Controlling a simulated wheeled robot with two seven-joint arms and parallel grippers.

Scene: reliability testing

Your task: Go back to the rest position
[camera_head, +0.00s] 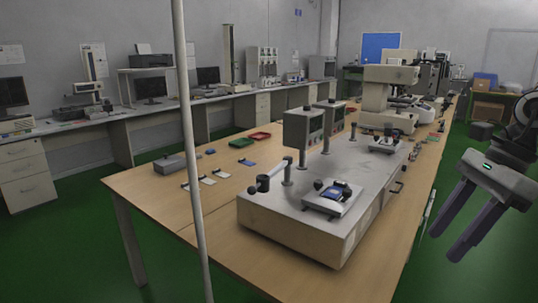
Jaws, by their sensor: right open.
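My right gripper (462,221) is at the right side of the head view, beyond the table's right edge and over the green floor. Its two dark fingers point down and to the left, spread apart, with nothing between them. It is apart from the table and from the test machine. My left gripper is not in the view.
A wooden table (150,192) runs through the middle. A grey test machine (285,217) stands on it with a small blue-topped device (335,192) on top. A thin pale pole (190,130) stands at the left front. Open green floor (60,250) lies left.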

